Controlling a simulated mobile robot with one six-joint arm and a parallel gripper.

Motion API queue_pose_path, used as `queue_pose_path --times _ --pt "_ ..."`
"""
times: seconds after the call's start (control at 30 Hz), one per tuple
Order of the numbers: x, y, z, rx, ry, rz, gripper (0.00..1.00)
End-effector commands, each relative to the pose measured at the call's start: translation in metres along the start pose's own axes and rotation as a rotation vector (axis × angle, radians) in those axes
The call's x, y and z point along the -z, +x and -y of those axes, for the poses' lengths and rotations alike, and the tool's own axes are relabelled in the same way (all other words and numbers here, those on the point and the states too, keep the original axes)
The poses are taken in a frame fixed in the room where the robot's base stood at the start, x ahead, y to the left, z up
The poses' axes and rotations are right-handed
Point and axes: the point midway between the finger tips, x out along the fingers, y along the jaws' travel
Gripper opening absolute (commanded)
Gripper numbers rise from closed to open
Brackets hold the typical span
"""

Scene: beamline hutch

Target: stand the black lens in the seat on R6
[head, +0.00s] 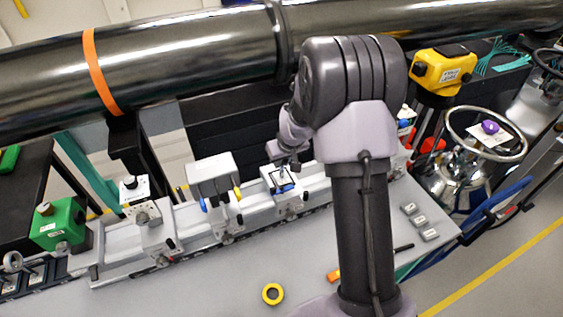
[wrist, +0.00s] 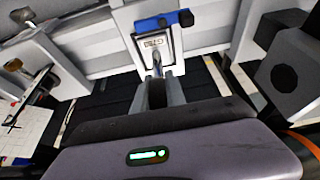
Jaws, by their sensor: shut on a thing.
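My gripper (wrist: 157,88) is shut on a dark, thin thing that looks like the black lens (wrist: 157,96), seen edge-on between the grey fingers. Just past the fingertips in the wrist view is a pale rail carrier (wrist: 176,45) with a framed label, too small to read surely, and a blue part on it. In the head view my gripper (head: 291,163) is above the same carrier (head: 288,203), right of the middle of the rail. The lens is too small to make out there. I cannot tell whether it touches the seat.
A carrier with a grey box (head: 211,170) stands left on the rail. Farther left are a white carrier (head: 150,215) and a green block (head: 60,222). A large dark pipe (head: 190,58) runs behind.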

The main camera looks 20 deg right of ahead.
Motion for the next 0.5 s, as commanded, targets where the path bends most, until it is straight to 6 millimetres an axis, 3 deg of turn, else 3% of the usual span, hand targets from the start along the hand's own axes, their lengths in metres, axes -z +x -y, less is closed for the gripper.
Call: queue_pose_path --times 0.2,0.23,0.3,0.5 --pt "-0.0012 0.0037 0.0000 0.000 0.000 -0.001 0.00" --pt "-0.0011 0.0027 0.0001 0.000 0.000 0.000 0.22" --pt "-0.0009 0.0022 0.0001 0.000 0.001 0.000 0.36" --pt "-0.0009 0.0021 0.0001 0.000 0.001 0.000 0.38"
